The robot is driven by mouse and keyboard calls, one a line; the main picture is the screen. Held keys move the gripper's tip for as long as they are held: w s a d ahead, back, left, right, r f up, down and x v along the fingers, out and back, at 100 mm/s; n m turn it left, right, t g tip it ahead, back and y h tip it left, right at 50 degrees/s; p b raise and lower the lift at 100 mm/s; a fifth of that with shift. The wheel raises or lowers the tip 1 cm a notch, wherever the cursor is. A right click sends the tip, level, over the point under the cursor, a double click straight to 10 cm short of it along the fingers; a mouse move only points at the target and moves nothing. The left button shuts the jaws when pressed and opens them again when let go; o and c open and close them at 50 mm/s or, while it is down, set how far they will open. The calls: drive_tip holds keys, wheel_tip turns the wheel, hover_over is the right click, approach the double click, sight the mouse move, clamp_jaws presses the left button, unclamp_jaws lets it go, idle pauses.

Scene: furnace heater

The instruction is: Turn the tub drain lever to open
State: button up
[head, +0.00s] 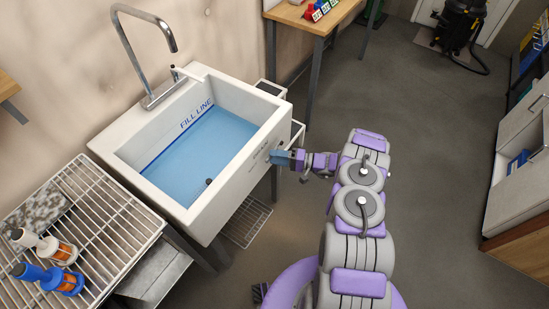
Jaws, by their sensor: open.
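A white tub (228,182) filled with blue water (200,152) stands against the wall, with a "FILL LINE" mark inside it. A dark round spot, perhaps the drain (208,181), shows under the water. My gripper (275,157) is at the tub's right outer side, near small dark markings on that face. Its jaws are small here and seen edge-on, and they appear close to the tub wall. I cannot tell whether they touch anything. The drain lever cannot be made out clearly; it may be hidden by my gripper.
A chrome faucet (150,18) rises behind the tub. A wire rack (110,215) with a blue lantern-like item (62,280) and a white one (45,246) is at left. A wooden table (300,15) stands behind, and drawers (520,165) stand at right. The floor (440,150) between is clear.

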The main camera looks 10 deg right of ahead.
drive_tip(key=shift+w+a, duration=0.2)
drive_tip(key=shift+a, duration=0.25)
clamp_jaws()
idle(0.5)
